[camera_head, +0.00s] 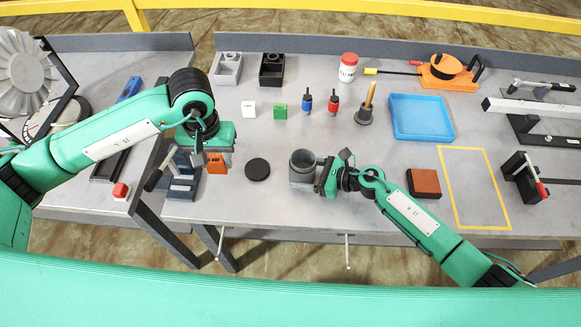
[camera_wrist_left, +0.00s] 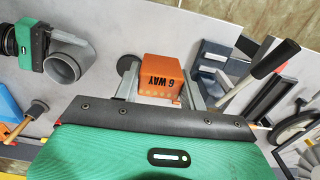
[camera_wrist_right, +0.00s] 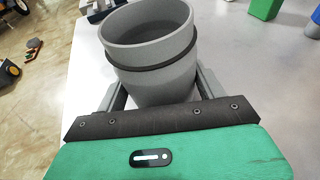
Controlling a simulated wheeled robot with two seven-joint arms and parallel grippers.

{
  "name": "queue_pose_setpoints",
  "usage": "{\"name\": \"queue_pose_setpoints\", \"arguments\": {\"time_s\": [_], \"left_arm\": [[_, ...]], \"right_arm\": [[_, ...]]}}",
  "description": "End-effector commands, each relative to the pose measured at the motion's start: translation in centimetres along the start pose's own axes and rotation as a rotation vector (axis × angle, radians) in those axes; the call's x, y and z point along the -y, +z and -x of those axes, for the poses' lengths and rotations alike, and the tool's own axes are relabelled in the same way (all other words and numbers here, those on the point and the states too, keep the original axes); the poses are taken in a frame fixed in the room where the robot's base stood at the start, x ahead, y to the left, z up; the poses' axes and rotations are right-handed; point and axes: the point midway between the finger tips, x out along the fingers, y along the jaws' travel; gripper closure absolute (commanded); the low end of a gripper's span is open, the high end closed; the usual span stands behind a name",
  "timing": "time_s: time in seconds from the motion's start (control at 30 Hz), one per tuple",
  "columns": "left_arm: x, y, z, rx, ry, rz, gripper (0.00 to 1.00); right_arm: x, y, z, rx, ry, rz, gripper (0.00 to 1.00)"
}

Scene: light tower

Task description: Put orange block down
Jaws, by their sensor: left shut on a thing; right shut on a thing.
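The orange block (camera_wrist_left: 160,78), marked "6 WAY", is between the fingers of my left gripper (camera_wrist_left: 160,92), which is shut on it. In the head view the orange block (camera_head: 216,163) shows below my left gripper (camera_head: 214,158), just right of a grey device with a black lever. Whether its underside touches the table cannot be told. My right gripper (camera_wrist_right: 155,90) is shut on a grey pipe fitting (camera_wrist_right: 150,50) with a dark band. The pipe fitting (camera_head: 303,167) is at the middle front of the table.
A black disc (camera_head: 257,169) lies between the block and the pipe fitting. The lever device (camera_head: 184,185) stands close to the left gripper. White (camera_head: 248,108) and green (camera_head: 280,111) blocks stand behind. A blue tray (camera_head: 421,117) and a yellow outlined area (camera_head: 475,190) are to the right.

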Motion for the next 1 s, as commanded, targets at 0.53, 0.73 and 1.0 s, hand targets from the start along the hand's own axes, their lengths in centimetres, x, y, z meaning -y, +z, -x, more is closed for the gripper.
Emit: {"name": "queue_pose_setpoints", "arguments": {"time_s": [0.53, 0.73, 1.0], "left_arm": [[-16.0, -7.5, 1.8, -0.005, 0.001, 0.230, 0.85], [-19.2, -8.4, 2.4, -0.003, 0.000, 0.281, 0.85], [-19.9, -8.5, -1.0, 0.004, -0.001, 0.297, 0.85]], "right_arm": [[0.0, 0.0, 0.0, 0.000, 0.000, 0.000, 0.43], [0.0, 0.0, 0.0, 0.000, 0.000, 0.000, 0.43], [0.0, 0.0, 0.0, 0.000, 0.000, 0.000, 0.43]]}}
